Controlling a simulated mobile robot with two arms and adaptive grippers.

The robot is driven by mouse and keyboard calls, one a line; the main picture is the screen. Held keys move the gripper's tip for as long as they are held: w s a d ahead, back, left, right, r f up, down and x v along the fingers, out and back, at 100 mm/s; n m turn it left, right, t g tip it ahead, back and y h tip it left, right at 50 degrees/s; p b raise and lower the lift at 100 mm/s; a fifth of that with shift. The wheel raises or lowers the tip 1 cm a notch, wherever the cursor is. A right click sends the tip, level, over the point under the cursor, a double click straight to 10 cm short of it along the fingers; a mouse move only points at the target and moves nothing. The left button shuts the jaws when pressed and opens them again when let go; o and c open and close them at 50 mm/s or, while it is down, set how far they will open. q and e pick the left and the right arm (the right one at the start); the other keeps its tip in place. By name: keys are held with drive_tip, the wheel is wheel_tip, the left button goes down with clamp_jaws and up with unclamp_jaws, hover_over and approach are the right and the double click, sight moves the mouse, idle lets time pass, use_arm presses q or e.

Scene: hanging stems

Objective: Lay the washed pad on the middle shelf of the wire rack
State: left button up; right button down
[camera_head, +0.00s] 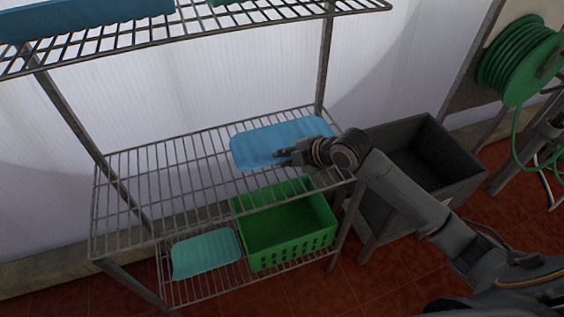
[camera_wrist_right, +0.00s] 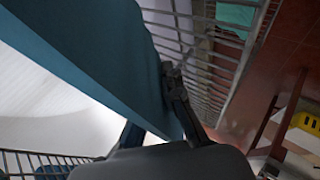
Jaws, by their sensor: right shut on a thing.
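The blue pad (camera_head: 278,138) is a flat, rounded slab over the right part of the wire rack's middle shelf (camera_head: 150,180). My right gripper (camera_head: 284,155) is shut on the pad's near right edge, with the arm coming in from the right. I cannot tell whether the pad touches the shelf wires or is held just above them. In the right wrist view the pad (camera_wrist_right: 95,55) fills the upper left, and a gripper finger shows against its edge. My left gripper is not in view.
The middle shelf's left part is bare. A blue slab (camera_head: 90,17) lies on the top shelf. A teal pad (camera_head: 206,253) and a green basket (camera_head: 285,225) are on the lower shelf. A grey basin (camera_head: 430,165) stands right of the rack, near a green hose reel (camera_head: 520,60).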

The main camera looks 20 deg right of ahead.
drive_tip(key=w+f, duration=0.2)
drive_tip(key=f, duration=0.1)
drive_tip(key=shift+w+d, duration=0.15)
drive_tip(key=shift+d, duration=0.25)
drive_tip(key=shift+w+d+f, duration=0.1)
drive_tip(key=shift+w+f, duration=0.25)
drive_tip(key=shift+f, duration=0.15)
wheel_tip(320, 180, down, 2)
drive_tip(key=shift+f+p, duration=0.15)
drive_tip(key=shift+p, duration=0.75)
drive_tip(key=shift+f, duration=0.3)
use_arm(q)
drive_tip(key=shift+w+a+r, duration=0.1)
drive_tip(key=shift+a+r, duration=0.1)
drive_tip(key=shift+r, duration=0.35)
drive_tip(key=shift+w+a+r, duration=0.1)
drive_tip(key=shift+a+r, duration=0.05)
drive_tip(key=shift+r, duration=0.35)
use_arm(e)
drive_tip(key=c, duration=1.9)
unclamp_jaws()
drive_tip(key=shift+f, duration=0.15)
drive_tip(key=o, duration=0.4)
